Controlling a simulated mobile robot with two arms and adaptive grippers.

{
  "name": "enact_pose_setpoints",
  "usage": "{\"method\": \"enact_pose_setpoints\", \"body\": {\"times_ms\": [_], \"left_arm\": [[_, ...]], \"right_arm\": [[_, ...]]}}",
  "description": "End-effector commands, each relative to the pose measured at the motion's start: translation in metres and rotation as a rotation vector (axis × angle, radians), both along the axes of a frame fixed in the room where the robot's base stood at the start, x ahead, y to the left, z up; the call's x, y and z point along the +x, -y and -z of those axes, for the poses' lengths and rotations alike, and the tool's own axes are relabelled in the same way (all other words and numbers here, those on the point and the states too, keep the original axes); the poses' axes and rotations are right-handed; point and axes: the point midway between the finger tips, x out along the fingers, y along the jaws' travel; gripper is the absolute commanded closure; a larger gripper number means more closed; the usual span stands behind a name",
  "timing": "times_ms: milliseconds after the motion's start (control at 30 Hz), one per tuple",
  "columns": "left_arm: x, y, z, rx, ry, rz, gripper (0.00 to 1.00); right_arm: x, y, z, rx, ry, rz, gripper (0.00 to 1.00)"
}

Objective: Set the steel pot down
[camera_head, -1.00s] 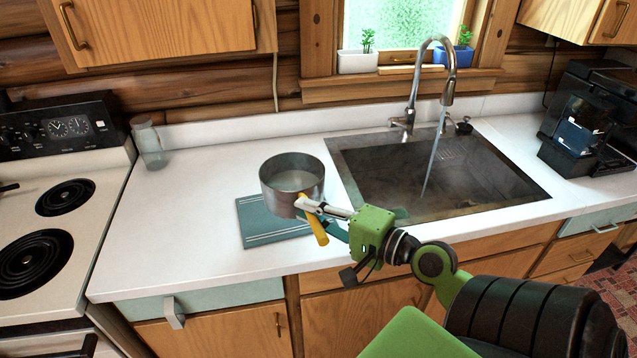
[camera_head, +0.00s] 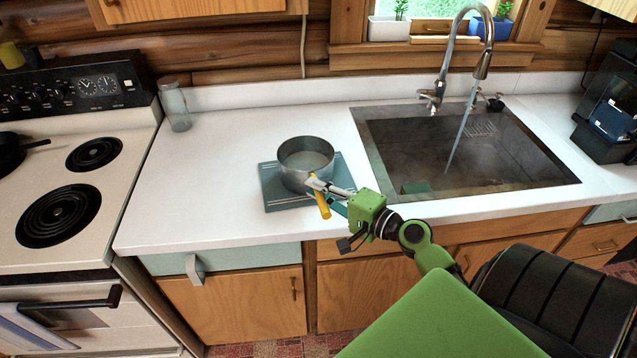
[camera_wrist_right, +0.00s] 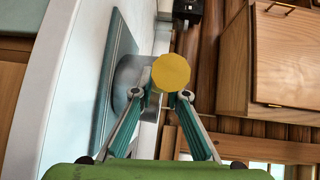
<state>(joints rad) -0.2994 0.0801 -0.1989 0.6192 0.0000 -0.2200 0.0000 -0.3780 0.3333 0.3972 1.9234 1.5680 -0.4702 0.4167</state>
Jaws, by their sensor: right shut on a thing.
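The steel pot (camera_head: 306,160) is upright over the teal mat (camera_head: 273,192) on the white counter, left of the sink. Its base is at or very near the mat; I cannot tell whether it touches. The inside of the pot looks pale, perhaps with liquid. My right gripper (camera_head: 318,186) is shut on the pot's yellow handle (camera_head: 322,205), which points toward the counter's front edge. In the right wrist view the yellow handle end (camera_wrist_right: 171,72) sits between the fingers and hides much of the pot. My left gripper is not in view.
The sink (camera_head: 470,155) with its running faucet (camera_head: 460,60) is to the right. The stove (camera_head: 70,170) is to the left, with a dark pan (camera_head: 12,150) on it. A glass jar (camera_head: 175,105) stands at the back left. The counter between stove and mat is clear.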

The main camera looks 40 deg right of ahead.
Motion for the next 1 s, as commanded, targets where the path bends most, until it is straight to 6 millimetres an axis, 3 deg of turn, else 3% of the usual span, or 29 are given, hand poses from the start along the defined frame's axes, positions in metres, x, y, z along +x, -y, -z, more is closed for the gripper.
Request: {"method": "enact_pose_setpoints", "body": {"times_ms": [367,400,467,867,1000], "left_arm": [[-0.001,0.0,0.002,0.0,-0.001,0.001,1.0],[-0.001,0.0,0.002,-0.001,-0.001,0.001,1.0],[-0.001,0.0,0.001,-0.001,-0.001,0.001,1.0],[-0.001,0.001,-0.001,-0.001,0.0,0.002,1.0],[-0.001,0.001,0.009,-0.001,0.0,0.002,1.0]], "right_arm": [[0.001,0.0,-0.001,-0.004,0.011,0.001,1.0],[0.0,0.0,0.003,0.0,0.0,0.0,0.81],[0.0,0.0,0.003,0.0,0.0,0.0,0.69],[-0.001,0.0,0.001,0.0,0.0,0.0,0.69],[-0.017,0.003,0.004,0.001,-0.002,0.0,0.69]]}}
